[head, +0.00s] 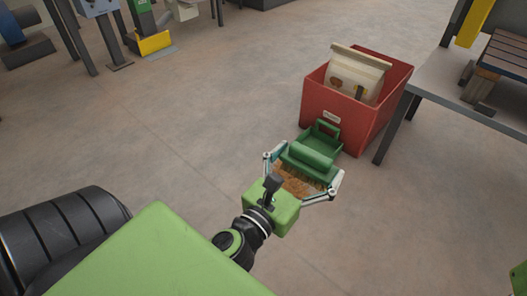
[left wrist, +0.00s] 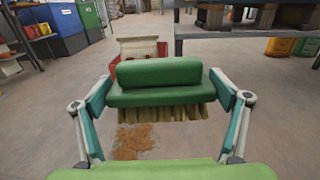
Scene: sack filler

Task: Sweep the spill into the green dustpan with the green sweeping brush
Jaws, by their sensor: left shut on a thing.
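My left gripper (head: 304,169) is shut on the green sweeping brush (head: 311,156), with a finger at each end of its block. In the left wrist view the brush (left wrist: 160,87) has its pale bristles pointing down. The spill (head: 294,181) is an orange-brown patch of loose grains on the floor. It lies on the near side of the brush and shows below the bristles in the left wrist view (left wrist: 133,142). The green dustpan (head: 325,132) lies just beyond the brush, against the red bin, partly covered by the brush. My right gripper is not in view.
A red bin (head: 335,108) holding a paper sack (head: 355,73) stands right behind the dustpan. A grey table (head: 470,98) with a leg close to the bin is at the right.

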